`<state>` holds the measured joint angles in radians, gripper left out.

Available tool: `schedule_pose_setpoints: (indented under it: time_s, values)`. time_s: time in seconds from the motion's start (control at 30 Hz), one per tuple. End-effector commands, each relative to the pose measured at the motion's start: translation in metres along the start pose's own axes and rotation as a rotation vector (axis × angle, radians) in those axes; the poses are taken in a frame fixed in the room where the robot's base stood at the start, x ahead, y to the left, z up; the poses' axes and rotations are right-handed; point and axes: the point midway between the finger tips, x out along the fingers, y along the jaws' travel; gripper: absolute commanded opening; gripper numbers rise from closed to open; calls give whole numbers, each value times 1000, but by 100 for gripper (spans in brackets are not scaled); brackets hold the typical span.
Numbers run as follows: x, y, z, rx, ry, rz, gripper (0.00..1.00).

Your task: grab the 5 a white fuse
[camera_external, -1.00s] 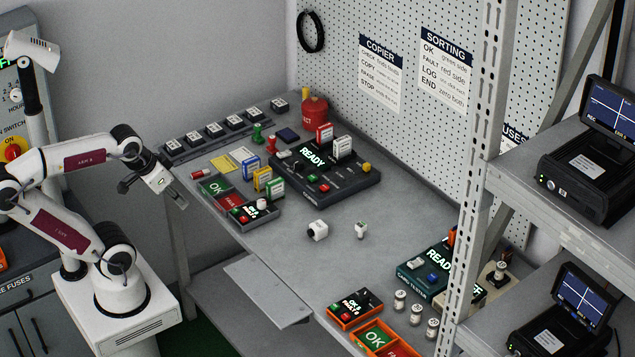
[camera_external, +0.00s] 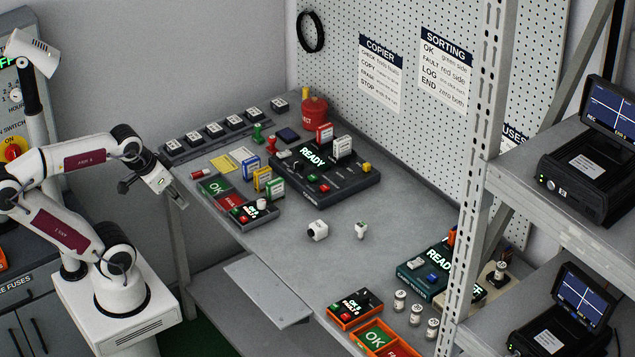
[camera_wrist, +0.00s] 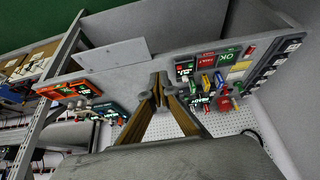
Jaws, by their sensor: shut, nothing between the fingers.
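Several white cylindrical fuse-like pieces (camera_external: 416,314) stand in a short row on the right front of the bench in the external view. Their ratings are too small to read, so I cannot tell which is the 5 A one. My gripper (camera_external: 179,196) hangs beyond the left edge of the bench, well away from them. In the wrist view my gripper (camera_wrist: 159,82) has its fingertips together, with nothing visible between them. The cylinders show only as small pale shapes near the orange and teal units in the wrist view.
A white block (camera_external: 317,231) and a small white piece (camera_external: 361,230) sit mid-bench. A teal tester (camera_external: 430,272) and an orange-rimmed box (camera_external: 354,310) flank the cylinders. A shelf post (camera_external: 478,150) rises at right. The copier (camera_external: 325,185) stands farther back.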

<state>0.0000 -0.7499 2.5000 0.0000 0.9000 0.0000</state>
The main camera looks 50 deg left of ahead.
Motion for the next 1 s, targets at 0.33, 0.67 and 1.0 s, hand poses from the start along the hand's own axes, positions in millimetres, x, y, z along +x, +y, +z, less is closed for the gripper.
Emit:
schedule_pose_setpoints:
  time_s: [0.33, 0.67, 1.0]
  values:
    - [0, 0, 0, 0, 0, 0, 0]
    - [0, 0, 0, 0, 0, 0, 38]
    - [3, 3, -7, 3, 8, 9, 38]
